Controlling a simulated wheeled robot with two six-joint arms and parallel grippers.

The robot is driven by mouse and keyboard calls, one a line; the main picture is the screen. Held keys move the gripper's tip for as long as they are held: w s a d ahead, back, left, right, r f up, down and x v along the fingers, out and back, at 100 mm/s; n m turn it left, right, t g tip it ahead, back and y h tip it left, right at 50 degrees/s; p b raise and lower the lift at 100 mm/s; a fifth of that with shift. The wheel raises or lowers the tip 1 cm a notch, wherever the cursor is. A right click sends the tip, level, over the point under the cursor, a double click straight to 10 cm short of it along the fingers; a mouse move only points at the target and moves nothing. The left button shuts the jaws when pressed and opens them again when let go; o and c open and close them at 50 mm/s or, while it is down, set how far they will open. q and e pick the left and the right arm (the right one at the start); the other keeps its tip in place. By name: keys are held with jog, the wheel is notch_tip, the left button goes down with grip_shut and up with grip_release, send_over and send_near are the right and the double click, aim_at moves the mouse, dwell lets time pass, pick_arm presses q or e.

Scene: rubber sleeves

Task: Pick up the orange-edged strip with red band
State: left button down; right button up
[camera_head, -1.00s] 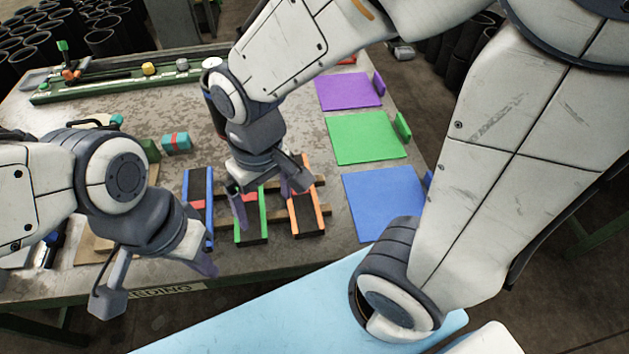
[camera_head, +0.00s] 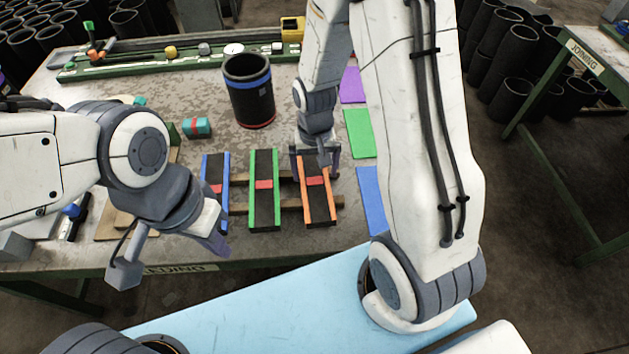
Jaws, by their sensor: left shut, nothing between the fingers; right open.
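The orange-edged strip with red band (camera_head: 318,203) lies on wooden slats on the table, the rightmost of three strips. My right gripper (camera_head: 316,165) is over its far end, fingers pointing down and open; whether the fingers touch the strip cannot be told. The green-edged strip (camera_head: 264,200) and the blue-edged strip (camera_head: 216,190) lie to its left, each with a red band.
A black cylinder (camera_head: 249,95) with a blue band stands behind the strips. A red-banded teal block (camera_head: 197,128) is at the left. Purple (camera_head: 352,88), green (camera_head: 359,134) and blue (camera_head: 371,200) mats lie at the right, partly behind my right arm.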

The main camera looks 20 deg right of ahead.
jog(key=shift+f, duration=1.55)
jog(key=c, duration=1.1)
jog(key=shift+c, duration=0.2)
